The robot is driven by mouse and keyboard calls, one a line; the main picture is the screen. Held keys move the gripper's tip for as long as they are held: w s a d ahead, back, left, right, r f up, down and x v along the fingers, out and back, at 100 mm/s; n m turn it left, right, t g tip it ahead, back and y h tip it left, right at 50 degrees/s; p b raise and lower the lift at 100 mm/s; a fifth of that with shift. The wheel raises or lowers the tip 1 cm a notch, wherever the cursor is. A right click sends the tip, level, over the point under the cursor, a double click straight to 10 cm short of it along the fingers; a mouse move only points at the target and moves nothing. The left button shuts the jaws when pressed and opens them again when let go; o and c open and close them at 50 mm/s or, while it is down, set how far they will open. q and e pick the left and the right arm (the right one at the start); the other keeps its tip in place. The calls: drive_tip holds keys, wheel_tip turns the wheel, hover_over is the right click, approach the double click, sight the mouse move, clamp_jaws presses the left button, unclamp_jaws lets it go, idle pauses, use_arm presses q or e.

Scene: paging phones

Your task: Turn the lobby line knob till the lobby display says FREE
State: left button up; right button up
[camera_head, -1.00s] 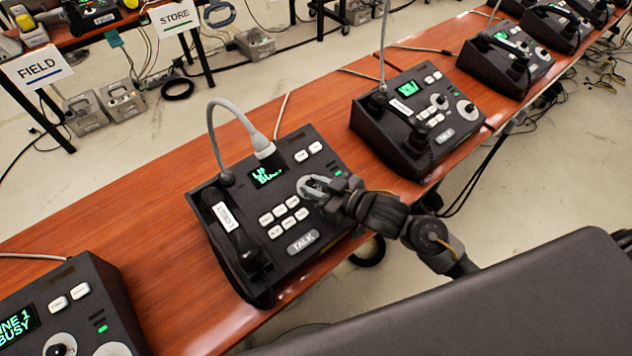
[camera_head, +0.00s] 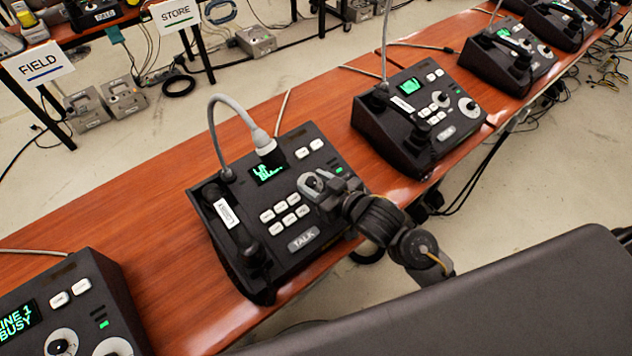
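The lobby phone (camera_head: 283,262) is a black console on the wooden desk, with a handset labelled LOBBY (camera_head: 226,213) along its left side. Its display (camera_head: 266,173) shows green text, partly covered by the microphone head; I cannot read it. The line knob (camera_head: 310,183) is a round grey dial right of the white keys. My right gripper (camera_head: 322,187) is at the knob from the lower right, its fingers over the dial. Its fingertips are too small and dark to tell whether they grip it. My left gripper is out of view.
A gooseneck microphone (camera_head: 262,138) arches over the lobby console. Another console (camera_head: 60,312) at lower left reads LINE 1 BUSY. More consoles (camera_head: 420,115) stand along the desk to the upper right. Bare desk (camera_head: 150,215) lies left of the lobby phone.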

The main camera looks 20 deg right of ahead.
drive_tip(key=b+v, duration=0.1)
drive_tip(key=v, duration=1)
idle(0.6)
